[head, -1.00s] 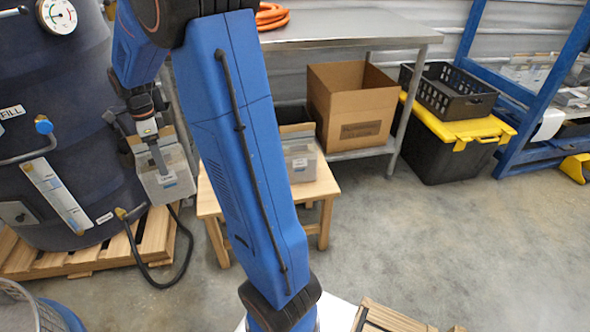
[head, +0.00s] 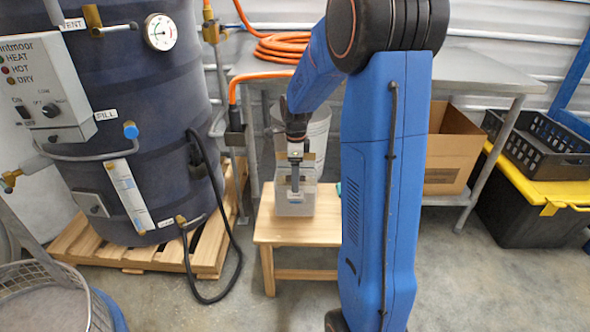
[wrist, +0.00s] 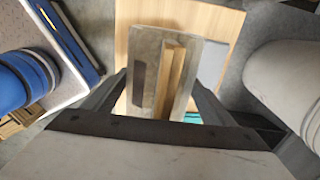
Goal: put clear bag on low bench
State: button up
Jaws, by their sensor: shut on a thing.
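My gripper (head: 295,178) is shut on the clear bag (head: 294,203), a boxy see-through bag with a pale block inside and a folded top. It is upright over the low bench (head: 290,234), a small wooden one, with its base at or just above the top; I cannot tell whether it touches. In the wrist view the bag (wrist: 150,72) sits between my fingers (wrist: 160,97), with the bench's wood (wrist: 215,20) below. A flat grey thing (wrist: 213,62) lies close beside it on the bench, partly hidden by the bag.
A dark tank (head: 130,120) on a wooden pallet (head: 150,258) stands left, with a black hose (head: 212,220). A white bucket (head: 314,130) is behind the bench. A metal table (head: 480,82) with an orange hose (head: 292,46) and a cardboard box (head: 450,150) are behind.

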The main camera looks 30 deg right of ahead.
jog(key=shift+f, duration=2.05)
jog(key=shift+a, duration=0.1)
jog(key=o, duration=2.1)
jog(key=shift+f, duration=0.1)
